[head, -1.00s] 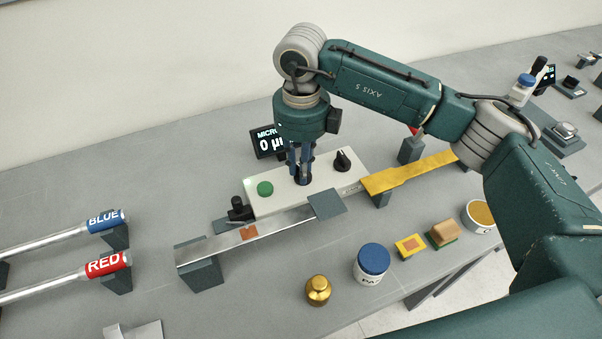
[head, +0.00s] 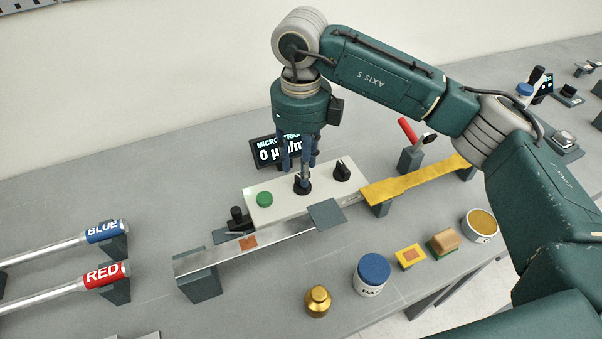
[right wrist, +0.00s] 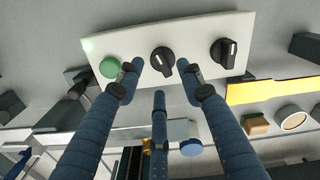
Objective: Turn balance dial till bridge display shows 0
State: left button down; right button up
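The white bridge box (head: 323,204) carries a green button (head: 264,200) and two black dials; the labels are too small to tell which is the balance dial. The display (head: 271,152) behind it reads 0 and is partly hidden by my right gripper (head: 303,170). That gripper points down above the middle dial (head: 297,190). In the right wrist view its three fingers (right wrist: 160,78) are spread and empty around the middle dial (right wrist: 162,60), with the second dial (right wrist: 224,52) to the right. My left gripper is not in view.
A metal beam (head: 215,260) on a grey block lies in front of the box. A yellow strip (head: 412,182) lies to the right. A blue-lidded jar (head: 372,272), a brass weight (head: 317,300) and blue and red labelled rods stand nearby. The table at the back left is clear.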

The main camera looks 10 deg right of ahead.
notch_tip(320, 180, up, 8)
jog(key=shift+f, duration=0.1)
dwell(0.6)
